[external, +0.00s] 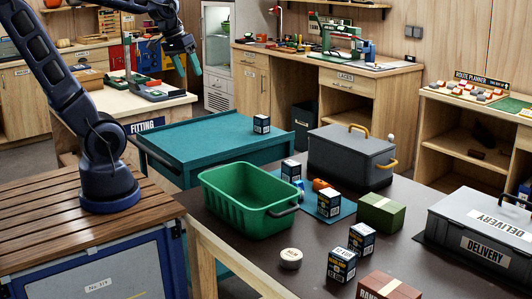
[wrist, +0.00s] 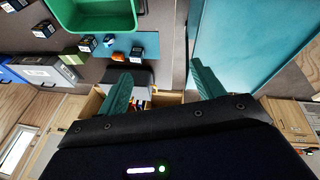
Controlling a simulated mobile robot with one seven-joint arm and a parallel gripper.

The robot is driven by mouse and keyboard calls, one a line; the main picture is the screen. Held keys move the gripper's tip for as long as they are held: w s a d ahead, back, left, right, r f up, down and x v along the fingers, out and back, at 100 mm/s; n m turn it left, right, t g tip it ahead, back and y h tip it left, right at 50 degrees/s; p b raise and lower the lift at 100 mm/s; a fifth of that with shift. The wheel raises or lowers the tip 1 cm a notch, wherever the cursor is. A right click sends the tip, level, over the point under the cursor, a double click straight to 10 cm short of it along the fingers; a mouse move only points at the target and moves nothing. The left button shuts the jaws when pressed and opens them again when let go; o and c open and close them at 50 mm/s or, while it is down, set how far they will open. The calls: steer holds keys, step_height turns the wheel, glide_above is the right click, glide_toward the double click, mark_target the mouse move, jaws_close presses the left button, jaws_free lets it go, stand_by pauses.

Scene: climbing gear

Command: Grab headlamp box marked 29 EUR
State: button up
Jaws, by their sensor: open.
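Several small black-and-white boxes that look like headlamp boxes are in the external view. One box (external: 262,124) stands on the teal cart. Another box (external: 291,170) is behind the green bin, and a third box (external: 329,202) is on a teal mat. Two more, a right box (external: 362,239) and a front box (external: 342,264), stand near the table's front. Their prices are too small to read surely, so I cannot tell which is marked 29 EUR. My gripper (external: 187,64) is open and empty, raised beyond the teal cart, far from the boxes; its fingers also show in the wrist view (wrist: 161,69).
On the dark table (external: 225,235) stand a green bin (external: 240,208), a grey lidded case (external: 350,160), a green carton (external: 381,211), a brown carton (external: 388,287), a white roll (external: 290,258) and a grey delivery crate (external: 480,233). The teal cart top (external: 205,143) is mostly clear.

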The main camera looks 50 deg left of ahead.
steer(key=w+d+f+n+g+h, duration=0.1)
steer(key=w+d+f+n+h, duration=0.2)
steer(key=w, duration=0.6)
steer(key=n+g, duration=0.3)
steer(key=n, duration=0.9)
glide_above(293, 172)
steer(key=w+a, duration=0.2)
steer(key=a, duration=0.4)
steer(key=f, duration=2.3)
steer(key=shift+d+f, duration=0.2)
steer(key=shift+f, duration=0.1)
steer(key=shift+w+d+f, duration=0.1)
steer(key=shift+f, duration=0.4)
steer(key=x, duration=0.5)
steer(key=shift+w, duration=0.1)
steer(key=shift+a+x, duration=0.15)
steer(key=shift+x, duration=1.2)
steer(key=shift+a+x, duration=0.15)
steer(key=shift+x, duration=1.15)
steer(key=shift+f, duration=0.15)
steer(key=c, duration=1.1)
